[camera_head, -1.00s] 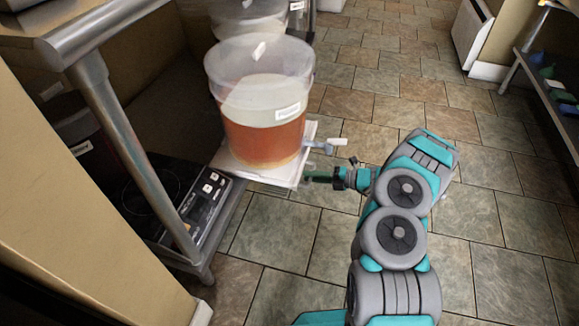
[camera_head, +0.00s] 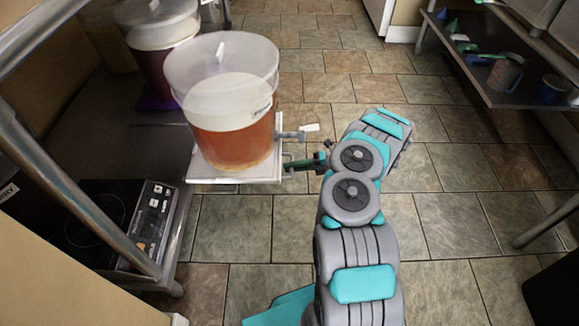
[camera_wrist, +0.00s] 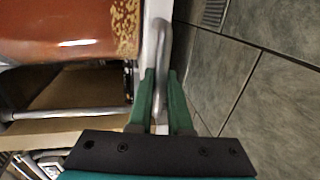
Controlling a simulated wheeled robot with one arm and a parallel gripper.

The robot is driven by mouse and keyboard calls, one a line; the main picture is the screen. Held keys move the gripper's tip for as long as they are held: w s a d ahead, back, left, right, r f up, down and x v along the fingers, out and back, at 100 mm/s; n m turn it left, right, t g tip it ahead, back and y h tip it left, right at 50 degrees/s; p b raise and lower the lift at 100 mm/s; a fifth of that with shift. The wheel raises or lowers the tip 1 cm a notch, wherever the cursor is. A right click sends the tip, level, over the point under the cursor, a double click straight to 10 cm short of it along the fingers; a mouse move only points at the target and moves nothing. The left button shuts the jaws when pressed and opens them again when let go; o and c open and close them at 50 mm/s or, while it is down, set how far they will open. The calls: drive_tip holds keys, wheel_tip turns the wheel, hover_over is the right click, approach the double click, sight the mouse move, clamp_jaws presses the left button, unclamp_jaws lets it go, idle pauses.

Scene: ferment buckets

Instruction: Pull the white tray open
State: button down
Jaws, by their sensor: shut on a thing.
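The white tray (camera_head: 236,174) sticks out past the shelf's edge on the left in the head view, with a clear-walled bucket of amber liquid (camera_head: 230,140) standing upright on it. The bucket has a lid and a spigot (camera_head: 292,135) on its right side. A metal handle (camera_wrist: 160,55) runs along the tray's front edge in the wrist view. My gripper (camera_head: 288,166) is at the tray's right front, below the spigot. In the wrist view its green fingers (camera_wrist: 161,88) are closed around the handle, one on each side.
A second bucket (camera_head: 158,50) stands behind on the shelf. A black cooktop (camera_head: 120,218) lies at the shelf's near end, beside a metal leg (camera_head: 75,190). The tiled floor (camera_head: 450,215) is open to the right. Another low shelf (camera_head: 500,75) stands at the far right.

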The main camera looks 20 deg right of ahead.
drive_tip(key=c, duration=0.8)
unclamp_jaws()
drive_tip(key=shift+c, duration=0.2)
drive_tip(key=shift+d, duration=0.15)
drive_tip(key=v, duration=0.7)
drive_tip(key=shift+d, duration=0.3)
